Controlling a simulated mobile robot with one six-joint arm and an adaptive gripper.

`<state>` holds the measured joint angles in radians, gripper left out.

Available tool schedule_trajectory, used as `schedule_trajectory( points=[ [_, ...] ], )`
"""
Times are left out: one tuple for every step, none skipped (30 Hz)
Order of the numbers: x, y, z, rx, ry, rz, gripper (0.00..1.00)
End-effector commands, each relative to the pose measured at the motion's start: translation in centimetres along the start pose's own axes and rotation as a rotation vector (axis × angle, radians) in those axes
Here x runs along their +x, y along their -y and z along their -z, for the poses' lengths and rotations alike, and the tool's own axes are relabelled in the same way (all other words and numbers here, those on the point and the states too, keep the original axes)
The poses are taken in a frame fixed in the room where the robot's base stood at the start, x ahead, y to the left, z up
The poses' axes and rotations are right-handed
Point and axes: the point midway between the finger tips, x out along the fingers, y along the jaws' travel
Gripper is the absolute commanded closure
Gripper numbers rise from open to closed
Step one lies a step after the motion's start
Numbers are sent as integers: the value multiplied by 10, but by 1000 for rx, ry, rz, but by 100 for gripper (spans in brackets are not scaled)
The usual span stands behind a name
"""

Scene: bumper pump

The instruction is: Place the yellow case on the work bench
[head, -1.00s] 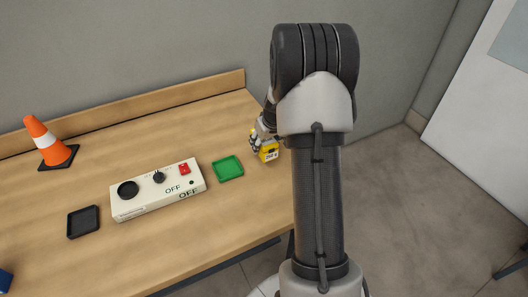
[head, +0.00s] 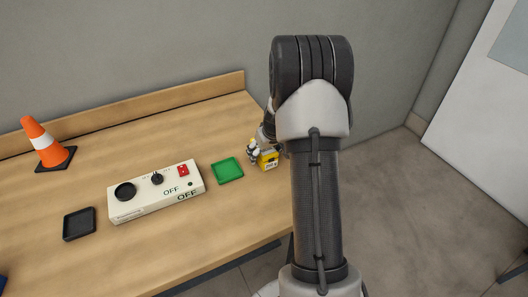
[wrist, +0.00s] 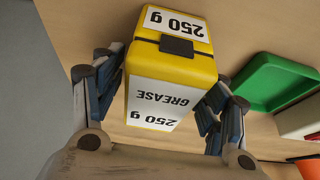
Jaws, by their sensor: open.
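The yellow case (head: 270,161), labelled "250 g" and "GREASE", is at the right end of the wooden work bench (head: 225,215). In the head view it appears to rest on the bench top, though my arm hides part of it. My gripper (head: 257,149) is open, with its fingers around the case. In the wrist view the case (wrist: 172,68) sits between the two open fingers of my gripper (wrist: 165,80). The left finger is close to the case's side; I cannot tell whether it touches.
A green tray (head: 227,170) lies just left of the case. A white control box (head: 155,191) with "OFF" labels, a black tray (head: 79,223) and an orange cone (head: 44,143) are further left. A low wooden ledge (head: 150,107) runs along the back.

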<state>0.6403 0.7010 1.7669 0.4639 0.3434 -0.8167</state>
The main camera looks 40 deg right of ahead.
Motion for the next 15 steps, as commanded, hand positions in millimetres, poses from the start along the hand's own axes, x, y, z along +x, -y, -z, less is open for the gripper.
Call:
schedule_trajectory(
  points=[
    [0, 0, 0, 0, 0, 0, 32],
    [0, 0, 0, 0, 0, 0, 32],
    [0, 0, 0, 0, 0, 0, 32],
    [0, 0, 0, 0, 0, 0, 32],
    [0, 0, 0, 0, 0, 0, 32],
    [0, 0, 0, 0, 0, 0, 32],
    [0, 0, 0, 0, 0, 0, 32],
    [-1, 0, 0, 0, 0, 0, 32],
    [-2, 0, 1, 0, 0, 0, 32],
    [-3, 0, 1, 0, 0, 0, 32],
    [-5, 0, 2, 0, 0, 0, 32],
    [-11, 0, 2, 0, -2, -1, 32],
    [-16, 0, 2, 0, -1, 0, 32],
    [-22, 0, 3, 0, -2, -1, 32],
    [-30, 0, 3, 1, -2, -1, 32]
  ],
)
